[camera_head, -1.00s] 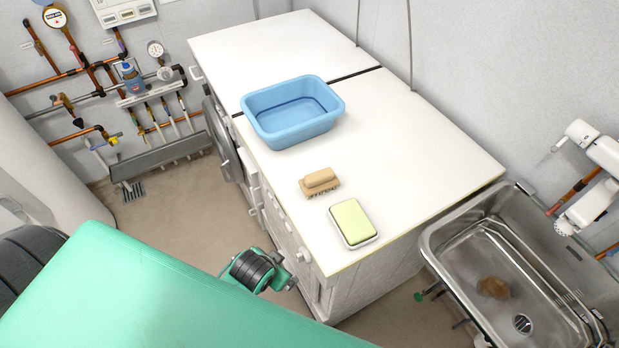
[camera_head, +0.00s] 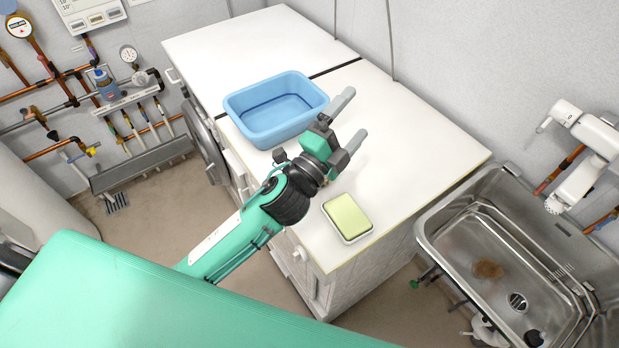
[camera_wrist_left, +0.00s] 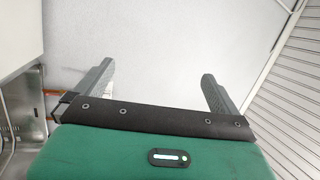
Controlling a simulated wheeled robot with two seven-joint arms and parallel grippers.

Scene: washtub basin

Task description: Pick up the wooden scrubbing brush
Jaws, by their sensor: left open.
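The wooden scrubbing brush does not show now; in the head view my left wrist and gripper cover the part of the white worktop where it lay earlier. My left gripper (camera_head: 349,119) is open over the worktop (camera_head: 420,135), its fingers spread and pointing to the upper right, with nothing seen between them. In the left wrist view its two fingers (camera_wrist_left: 151,84) stand wide apart before a plain pale surface, and no brush shows there. My right gripper is not in view.
A blue basin (camera_head: 270,107) stands on the worktop, just left of my left gripper. A green sponge-like block in a white dish (camera_head: 348,217) lies near the front edge. A steel sink (camera_head: 455,235) is at the right. The worktop's right part is clear.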

